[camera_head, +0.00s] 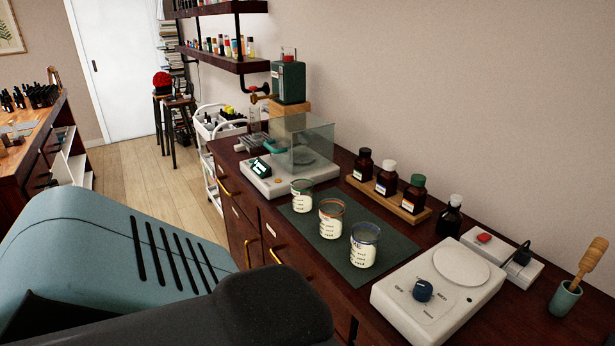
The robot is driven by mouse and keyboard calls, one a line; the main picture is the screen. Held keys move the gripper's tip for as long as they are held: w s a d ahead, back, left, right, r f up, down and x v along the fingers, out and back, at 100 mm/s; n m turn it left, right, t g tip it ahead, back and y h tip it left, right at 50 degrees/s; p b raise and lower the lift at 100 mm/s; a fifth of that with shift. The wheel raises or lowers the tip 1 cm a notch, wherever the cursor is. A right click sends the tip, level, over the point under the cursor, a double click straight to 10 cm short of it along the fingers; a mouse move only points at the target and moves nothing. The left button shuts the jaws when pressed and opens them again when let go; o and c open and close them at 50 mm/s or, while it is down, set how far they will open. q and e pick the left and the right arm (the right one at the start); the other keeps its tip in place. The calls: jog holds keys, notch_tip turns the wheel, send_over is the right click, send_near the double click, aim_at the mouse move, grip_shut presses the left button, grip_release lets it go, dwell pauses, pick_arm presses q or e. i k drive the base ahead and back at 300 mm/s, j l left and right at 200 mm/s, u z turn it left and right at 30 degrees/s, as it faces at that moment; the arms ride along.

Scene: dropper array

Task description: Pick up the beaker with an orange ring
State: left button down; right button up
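Three glass beakers with pale labels stand upright in a row on a dark green mat (297,222). The middle beaker (331,219) has an orange ring at its rim. The beaker behind it to the left (301,195) has a green rim. The nearest beaker (364,246) has a blue rim. The beakers stand apart from each other. Neither of my grippers shows in this view, and nothing touches the beakers.
A balance with a glass case (297,142) stands behind the mat. A wooden rack (391,197) with three brown bottles lies along the right, near a lone dark bottle (449,217). A white stirrer plate (440,289) is at the front right, beside a green mortar (565,299).

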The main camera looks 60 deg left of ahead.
aim_at(332, 210)
jog(key=u, duration=1.65)
